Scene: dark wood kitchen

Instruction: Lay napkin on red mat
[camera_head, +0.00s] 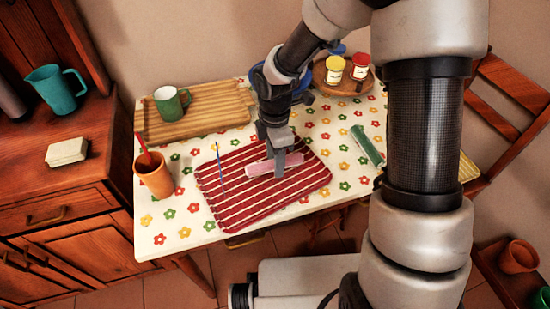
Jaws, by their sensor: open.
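The red mat (232,198) with white stripes lies flat on the flowered tablecloth. The gripper is open. The finger hides part of the roll, and I cannot tell whether they touch. A thin blue stick-like thing (219,162) lies on the left part of the mat.
A green roll (367,146) lies right of the mat. A wooden tray (222,108) with a green mug (171,103) is behind left. An orange cup (153,178) stands left. A round board (337,86) with two jars is at the back. The front left tablecloth is clear.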

